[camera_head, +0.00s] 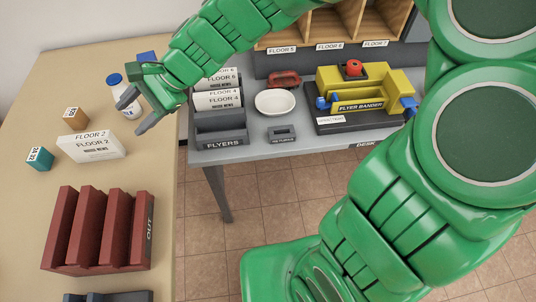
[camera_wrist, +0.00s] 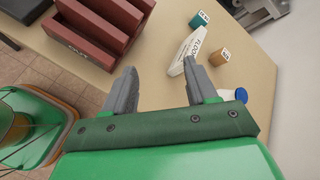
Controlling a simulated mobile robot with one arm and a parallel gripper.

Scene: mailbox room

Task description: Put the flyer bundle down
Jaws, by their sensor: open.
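My gripper (camera_head: 131,112) is open and empty in the head view, to the upper right of the bundle. In the wrist view my gripper (camera_wrist: 160,82) has its two grey fingers wide apart with bare table between them. I cannot tell whether a finger touches the bundle.
The red OUT rack (camera_head: 62,232) stands in front of the bundle. A teal block (camera_head: 40,158), a tan block (camera_head: 76,118) and a white bottle with blue cap (camera_head: 127,98) stand near it. The grey desk holds the FLYERS rack (camera_head: 222,133), a white bowl (camera_head: 275,103) and the yellow FLYER BANDER (camera_head: 375,88).

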